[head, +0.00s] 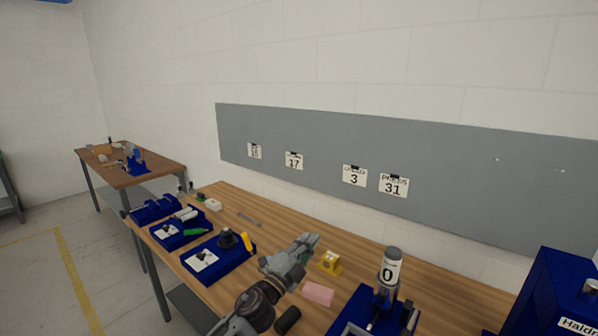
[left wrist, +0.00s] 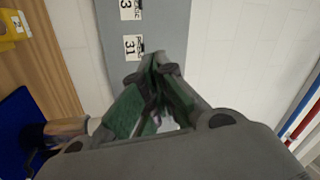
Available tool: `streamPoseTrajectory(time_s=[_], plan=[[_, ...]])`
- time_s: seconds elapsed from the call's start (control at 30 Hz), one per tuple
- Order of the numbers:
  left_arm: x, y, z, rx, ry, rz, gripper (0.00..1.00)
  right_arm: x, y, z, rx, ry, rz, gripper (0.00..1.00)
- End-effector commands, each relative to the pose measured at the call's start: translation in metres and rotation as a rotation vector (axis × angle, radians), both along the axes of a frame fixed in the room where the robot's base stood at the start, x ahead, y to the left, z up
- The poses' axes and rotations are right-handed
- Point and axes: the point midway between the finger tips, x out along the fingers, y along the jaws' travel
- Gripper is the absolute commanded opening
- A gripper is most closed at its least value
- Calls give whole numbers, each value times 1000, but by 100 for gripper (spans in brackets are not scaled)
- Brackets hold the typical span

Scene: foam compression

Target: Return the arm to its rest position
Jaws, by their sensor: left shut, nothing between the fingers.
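My left arm (head: 256,305) comes up from the bottom of the head view over the bench. My left gripper (head: 308,243) is shut and empty, held above the wooden bench. In the left wrist view its green-padded fingers (left wrist: 160,62) meet at the tips with nothing between them, and the grey wall board shows beyond. A pink foam block (head: 318,293) lies on the bench to the right of the gripper, apart from it. My right gripper is not in view.
A blue press (head: 352,319) with a grey cylinder marked 0 (head: 389,270) stands right of the foam. A yellow block (head: 330,262) sits behind the foam. Blue trays (head: 233,266) line the bench's left. A tall blue box (head: 548,290) stands at far right.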

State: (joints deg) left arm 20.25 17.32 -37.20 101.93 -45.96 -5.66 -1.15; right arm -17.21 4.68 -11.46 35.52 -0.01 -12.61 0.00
Motion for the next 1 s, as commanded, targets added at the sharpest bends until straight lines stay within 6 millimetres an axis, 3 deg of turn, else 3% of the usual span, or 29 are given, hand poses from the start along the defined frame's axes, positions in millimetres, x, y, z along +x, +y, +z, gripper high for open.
streamPoseTrajectory(time_s=[0.27,0.57,0.77,1.0], plan=[[-7,55,-31,-191,231,190,0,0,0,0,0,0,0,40],[-31,115,-83,-357,502,386,0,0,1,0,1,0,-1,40],[-60,151,-124,-445,693,510,0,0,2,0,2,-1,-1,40],[-109,187,-172,-530,930,648,0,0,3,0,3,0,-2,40]])
